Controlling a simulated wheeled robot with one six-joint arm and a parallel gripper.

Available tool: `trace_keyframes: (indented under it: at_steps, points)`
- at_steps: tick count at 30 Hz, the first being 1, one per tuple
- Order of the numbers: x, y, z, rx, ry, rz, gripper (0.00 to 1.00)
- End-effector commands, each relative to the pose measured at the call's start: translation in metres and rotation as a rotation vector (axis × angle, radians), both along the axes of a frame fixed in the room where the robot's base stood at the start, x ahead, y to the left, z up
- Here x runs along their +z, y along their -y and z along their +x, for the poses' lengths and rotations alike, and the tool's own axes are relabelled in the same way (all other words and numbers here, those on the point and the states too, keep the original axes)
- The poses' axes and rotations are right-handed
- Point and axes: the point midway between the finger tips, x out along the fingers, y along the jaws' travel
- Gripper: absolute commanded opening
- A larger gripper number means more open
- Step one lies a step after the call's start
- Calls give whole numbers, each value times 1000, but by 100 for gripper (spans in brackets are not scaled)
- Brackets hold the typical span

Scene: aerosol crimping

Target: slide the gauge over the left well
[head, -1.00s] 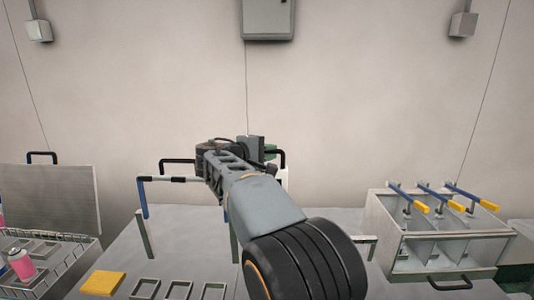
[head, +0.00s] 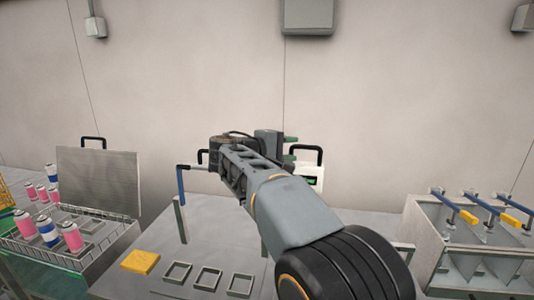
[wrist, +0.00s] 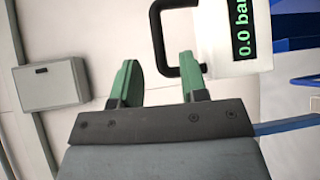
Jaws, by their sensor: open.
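The gauge (head: 309,176) is a white box with a black handle and a green display, behind my arm at the table's back in the head view. Three square frames (head: 177,272) lie on the table; I cannot tell for certain whether the leftmost is the left well.
A blue-and-grey rail frame (head: 181,205) stands left of my arm, partly hidden by it. A yellow block (head: 140,262) lies on the table. A wire basket (head: 112,232) with pink and blue cans is at left. A divided metal bin (head: 425,235) with blue-and-yellow levers stands at right.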

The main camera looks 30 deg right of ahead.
Motion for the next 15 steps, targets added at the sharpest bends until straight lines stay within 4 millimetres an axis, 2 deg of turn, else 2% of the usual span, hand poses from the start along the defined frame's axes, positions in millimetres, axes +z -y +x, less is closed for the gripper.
trace_keyframes:
  at_steps: [1, 6, 15]
  points:
    - [1, -12, 0, 6, 2, 0, 40]
    - [6, -44, -3, 5, 2, 0, 40]
    - [12, -78, -6, 2, 0, -1, 40]
